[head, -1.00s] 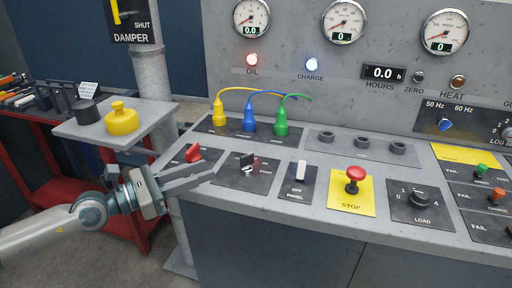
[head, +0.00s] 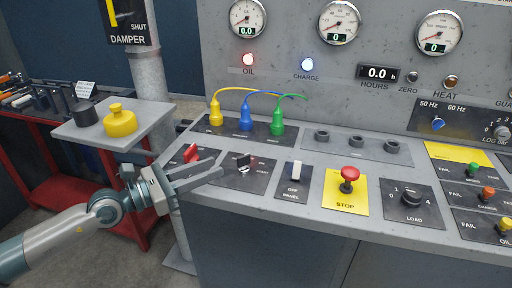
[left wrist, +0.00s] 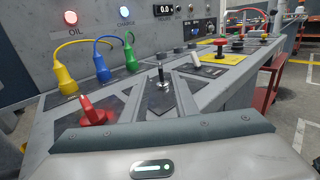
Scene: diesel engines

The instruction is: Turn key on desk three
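My left gripper (head: 218,166) is open and empty. Its fingertips point right toward the key and are close to it; I cannot tell whether they touch. My right gripper is in neither view.
A red switch (head: 191,153) sits just left of the key, close to the fingers. Yellow, blue and green plugs (head: 246,120) stand behind. A white panel switch (head: 295,171) and a red stop button (head: 348,175) are to the right. A red cart (head: 55,190) stands left.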

